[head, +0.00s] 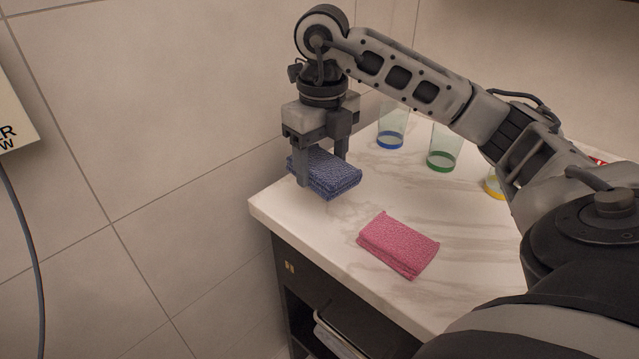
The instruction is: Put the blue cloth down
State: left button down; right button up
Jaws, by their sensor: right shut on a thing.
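The blue cloth (333,176) is a folded, textured pad near the back left corner of the white marbled counter (460,285). My right gripper (321,168) points down and is shut on the blue cloth, with one finger on each side of it. Whether the cloth touches the counter or hangs slightly above it, I cannot tell. My left gripper is not in the head view.
A folded pink cloth (399,244) lies on the counter nearer the front edge. Clear cups with a blue base (391,128), a green base (443,150) and a yellow base (494,184) stand farther right. A tiled wall borders the counter's left. Bare counter separates the cloths.

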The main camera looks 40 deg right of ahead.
aim_at(320, 168)
jog(key=f, duration=0.1)
jog(key=w+d+f, duration=0.2)
jog(key=shift+w+f, duration=0.25)
jog(key=shift+f, duration=0.15)
jog(key=shift+w+d+f, duration=0.15)
jog(key=shift+w+f, duration=0.05)
jog(key=shift+f, duration=0.9)
jog(key=shift+f+p, duration=0.3)
jog(key=shift+f, duration=0.35)
jog(key=o, duration=0.5)
jog(key=shift+f, duration=0.1)
jog(key=shift+c, duration=0.2)
jog(key=o, duration=0.4)
